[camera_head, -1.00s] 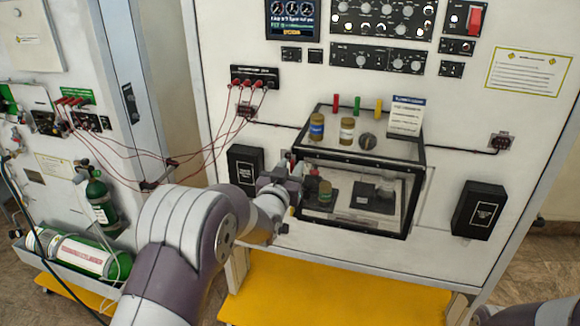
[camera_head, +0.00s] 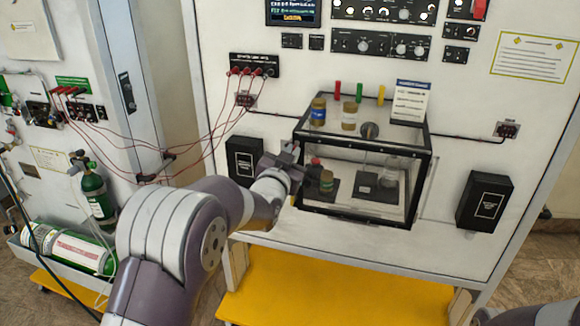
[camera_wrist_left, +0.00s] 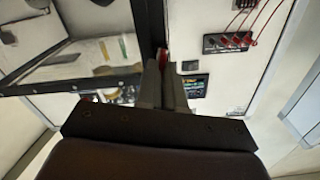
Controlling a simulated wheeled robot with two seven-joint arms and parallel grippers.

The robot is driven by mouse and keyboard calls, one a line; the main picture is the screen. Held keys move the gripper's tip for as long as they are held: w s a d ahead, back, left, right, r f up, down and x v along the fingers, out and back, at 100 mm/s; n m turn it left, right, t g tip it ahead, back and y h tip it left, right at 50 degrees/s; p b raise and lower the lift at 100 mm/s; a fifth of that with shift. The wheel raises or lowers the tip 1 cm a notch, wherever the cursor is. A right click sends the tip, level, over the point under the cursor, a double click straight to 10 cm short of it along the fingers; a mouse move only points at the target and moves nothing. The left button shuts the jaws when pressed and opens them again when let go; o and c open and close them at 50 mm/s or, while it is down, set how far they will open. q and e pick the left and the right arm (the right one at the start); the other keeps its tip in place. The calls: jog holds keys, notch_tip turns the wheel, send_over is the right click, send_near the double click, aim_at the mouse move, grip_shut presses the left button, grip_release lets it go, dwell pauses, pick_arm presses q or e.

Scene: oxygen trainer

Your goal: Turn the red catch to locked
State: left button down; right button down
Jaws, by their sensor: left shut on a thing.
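The clear chamber with a black frame (camera_head: 365,218) stands against the white panel. The red catch is hidden behind my left gripper in the head view. In the left wrist view a small red piece, seemingly the catch (camera_wrist_left: 163,58), shows between the fingertips beside the black frame post. My left gripper (camera_head: 291,152) is at the chamber's upper left front edge. It also shows in the left wrist view (camera_wrist_left: 162,72), shut on the red piece. The catch's exact angle cannot be told. My right gripper is out of view.
Jars (camera_head: 318,112) and red, green and yellow pegs stand at the chamber's top, beside a sign card (camera_head: 408,103). Black boxes (camera_head: 244,160) (camera_head: 485,200) flank it. Red cables (camera_head: 205,150) hang left, near green cylinders (camera_head: 94,195). A yellow platform (camera_head: 330,295) lies below.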

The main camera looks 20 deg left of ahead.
pick_arm(q)
jog(key=shift+d+f+m+b, duration=0.15)
jog(key=shift+f+m+b, duration=0.05)
jog(key=shift+m+b, duration=2.5)
jog(key=shift+d+f+m+b, duration=0.1)
jog(key=shift+f+m+b, duration=0.1)
jog(key=shift+m+b, duration=2.55)
jog(key=shift+d+f+m+b, duration=0.2)
jog(key=shift+m+b, duration=1.75)
jog(key=shift+b, duration=1.5)
jog(key=c, duration=1.3)
grip_release()
jog(key=shift+o, duration=0.2)
jog(key=shift+s, duration=0.15)
jog(key=s+b, duration=0.4)
jog(key=s, duration=0.8)
jog(key=shift+s+a, duration=0.2)
